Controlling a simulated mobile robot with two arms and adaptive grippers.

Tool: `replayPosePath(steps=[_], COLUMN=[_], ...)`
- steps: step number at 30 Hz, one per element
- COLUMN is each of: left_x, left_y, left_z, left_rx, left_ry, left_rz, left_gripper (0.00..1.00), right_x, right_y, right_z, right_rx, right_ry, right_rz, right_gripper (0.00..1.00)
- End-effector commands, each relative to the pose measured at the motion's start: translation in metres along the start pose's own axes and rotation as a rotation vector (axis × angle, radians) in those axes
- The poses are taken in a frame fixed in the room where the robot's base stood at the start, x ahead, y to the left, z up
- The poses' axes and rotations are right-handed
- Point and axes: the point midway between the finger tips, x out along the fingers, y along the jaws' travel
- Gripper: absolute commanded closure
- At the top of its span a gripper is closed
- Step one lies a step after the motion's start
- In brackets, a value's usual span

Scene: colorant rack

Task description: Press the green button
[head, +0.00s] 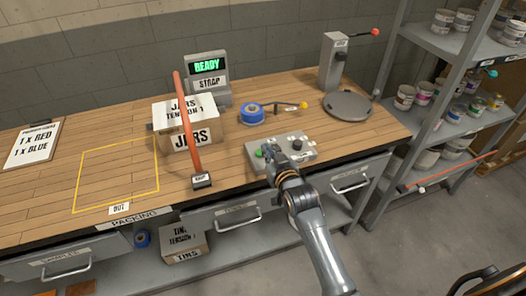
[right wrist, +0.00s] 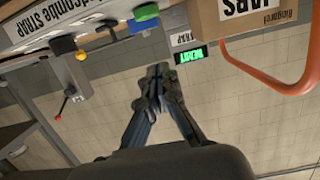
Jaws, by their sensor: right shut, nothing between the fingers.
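The green button (head: 259,153) is at the left end of a grey control box (head: 306,148) near the table's front edge. A green cap, which looks like the same button (right wrist: 146,11), shows at the top of the right wrist view. My right gripper (head: 270,152) is at the box's left part, close beside the button; I cannot tell whether it touches it. In the right wrist view the gripper's fingers (right wrist: 160,74) are together and empty, with the button beyond their tips. The gripper covers part of the box. My left gripper is not in view.
A blue strap roll (head: 252,113) with a yellow-knobbed lever lies behind the box. A jars carton (head: 173,112) with an orange bar (head: 186,125) stands left. A READY display (head: 207,67), a red-knobbed post (head: 332,62) and a round plate (head: 348,106) are farther back. Shelves (head: 435,45) stand right.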

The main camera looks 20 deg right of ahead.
Motion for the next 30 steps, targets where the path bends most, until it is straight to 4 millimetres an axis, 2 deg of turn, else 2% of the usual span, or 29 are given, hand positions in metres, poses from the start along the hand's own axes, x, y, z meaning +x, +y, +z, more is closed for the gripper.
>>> replayPosePath(steps=[3,7,10,15,27,30], left_x=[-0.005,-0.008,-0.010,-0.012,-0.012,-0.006], left_y=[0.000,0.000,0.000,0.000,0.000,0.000], left_z=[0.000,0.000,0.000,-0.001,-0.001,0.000], left_rx=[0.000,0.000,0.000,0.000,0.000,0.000], left_ry=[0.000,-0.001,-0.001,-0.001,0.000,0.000], left_rz=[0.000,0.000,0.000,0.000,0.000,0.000], left_gripper=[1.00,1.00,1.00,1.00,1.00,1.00], right_x=[0.025,0.045,0.047,0.051,0.051,0.053], right_y=[0.000,0.000,0.000,0.000,0.000,0.000], right_z=[-0.002,0.003,0.021,0.035,0.040,0.048], right_rx=[0.001,0.001,0.001,0.001,0.001,0.000], right_ry=[-0.001,-0.005,-0.006,-0.002,-0.001,-0.002], right_rz=[0.000,0.000,0.000,0.000,0.000,0.000], right_gripper=[1.00,1.00,1.00,1.00,1.00,1.00])
